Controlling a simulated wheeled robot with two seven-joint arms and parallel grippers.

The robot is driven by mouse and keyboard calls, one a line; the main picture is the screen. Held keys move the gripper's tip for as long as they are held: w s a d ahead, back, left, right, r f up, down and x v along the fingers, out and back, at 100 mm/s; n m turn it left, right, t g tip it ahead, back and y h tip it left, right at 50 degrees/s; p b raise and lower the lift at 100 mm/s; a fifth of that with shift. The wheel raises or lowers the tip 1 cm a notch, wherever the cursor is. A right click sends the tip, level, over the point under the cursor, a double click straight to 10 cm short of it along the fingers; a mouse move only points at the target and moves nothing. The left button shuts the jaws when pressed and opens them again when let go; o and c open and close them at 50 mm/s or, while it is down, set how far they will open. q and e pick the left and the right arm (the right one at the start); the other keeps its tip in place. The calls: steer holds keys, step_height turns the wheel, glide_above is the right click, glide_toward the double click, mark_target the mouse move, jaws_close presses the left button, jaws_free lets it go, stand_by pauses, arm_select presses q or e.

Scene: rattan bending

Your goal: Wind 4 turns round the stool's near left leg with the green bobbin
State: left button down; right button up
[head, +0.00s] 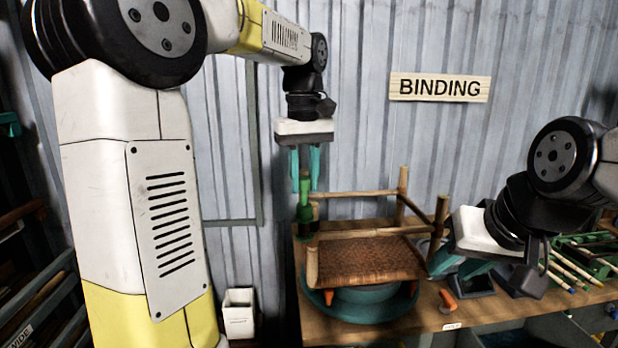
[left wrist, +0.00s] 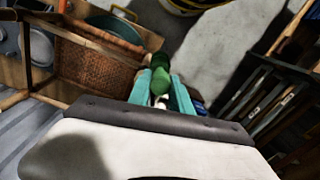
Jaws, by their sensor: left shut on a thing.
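The wooden stool (head: 372,234) has a brown woven panel (head: 365,262) and rests on a round teal stand (head: 400,303) on the bench. Its near left leg (head: 312,268) is the short post at the front left. My left gripper (head: 305,178) points down and is shut on the green bobbin (head: 304,215), upright at the stool's left side, above that leg's top. The bobbin also shows between the fingers in the left wrist view (left wrist: 160,82). No strand or turns can be made out on the leg. My right gripper (head: 459,268) is beside the stool's right post, its fingers apart.
An orange-handled item (head: 447,301) lies on the bench (head: 480,309) in front of my right gripper. Several thin rods (head: 572,268) lie in a green rack at the right. A white bin (head: 238,314) stands left of the bench. A BINDING sign (head: 440,87) hangs behind.

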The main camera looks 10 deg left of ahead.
arm_select(q)
steer(key=shift+d, duration=0.1)
step_height(320, 180, up, 11)
stand_by(1.1)
stand_by(0.8)
